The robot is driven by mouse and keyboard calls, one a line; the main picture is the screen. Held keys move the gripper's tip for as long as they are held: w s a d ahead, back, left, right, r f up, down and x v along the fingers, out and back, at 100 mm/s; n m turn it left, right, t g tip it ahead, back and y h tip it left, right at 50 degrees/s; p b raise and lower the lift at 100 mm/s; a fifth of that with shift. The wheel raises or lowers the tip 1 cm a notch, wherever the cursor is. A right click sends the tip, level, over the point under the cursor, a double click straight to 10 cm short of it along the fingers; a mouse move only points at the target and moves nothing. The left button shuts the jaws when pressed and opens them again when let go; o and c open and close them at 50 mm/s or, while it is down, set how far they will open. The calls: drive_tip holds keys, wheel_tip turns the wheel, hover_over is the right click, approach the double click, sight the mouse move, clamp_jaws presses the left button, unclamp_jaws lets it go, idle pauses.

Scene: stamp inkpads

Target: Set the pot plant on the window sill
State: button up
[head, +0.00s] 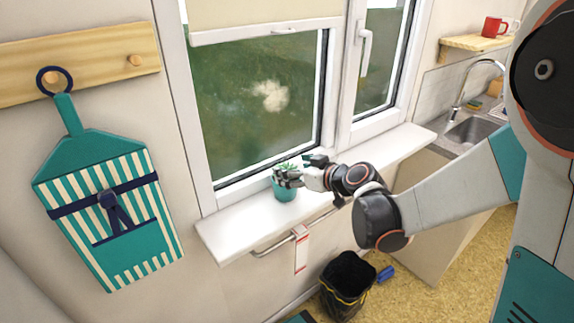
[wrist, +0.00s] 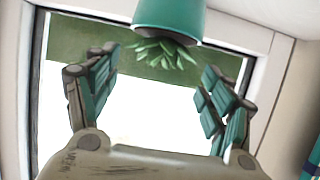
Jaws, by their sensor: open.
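The pot plant is a teal pot (head: 284,191) with spiky green leaves. It looks upright and appears to stand on the white window sill (head: 233,236), near the window frame. My gripper (head: 297,171) is at the plant's upper right in the head view and partly covers the leaves and pot top. In the wrist view the picture is turned over, with the pot (wrist: 168,18) at the top edge and its leaves (wrist: 165,52) hanging below. My gripper (wrist: 160,66) has its fingers spread wide on either side of the leaves, with nothing held. The pot's base is cut off there.
A window handle (head: 364,50) and frame stand behind the sill. A rail with a red-and-white tag (head: 301,249) hangs below it. A black bin (head: 348,286) is on the floor. A sink (head: 470,130) is at the right. The sill is clear on both sides of the pot.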

drive_tip(key=s+d+r+m+g+h, duration=0.1)
drive_tip(key=s+d, duration=0.3)
drive_tip(key=s, duration=0.6)
drive_tip(key=s+d+r+m+g+h+p, duration=0.1)
drive_tip(key=s+d+r+m+h, duration=0.1)
drive_tip(key=s, duration=0.8)
drive_tip(key=s+d+r+m+g+h, duration=0.2)
drive_tip(key=s+d+m+h, duration=0.1)
drive_tip(key=s+d, duration=0.4)
drive_tip(key=shift+s+d+r+m+h+p, duration=0.35)
drive_tip(key=shift+s+h, duration=0.45)
drive_tip(key=shift+s, duration=0.65)
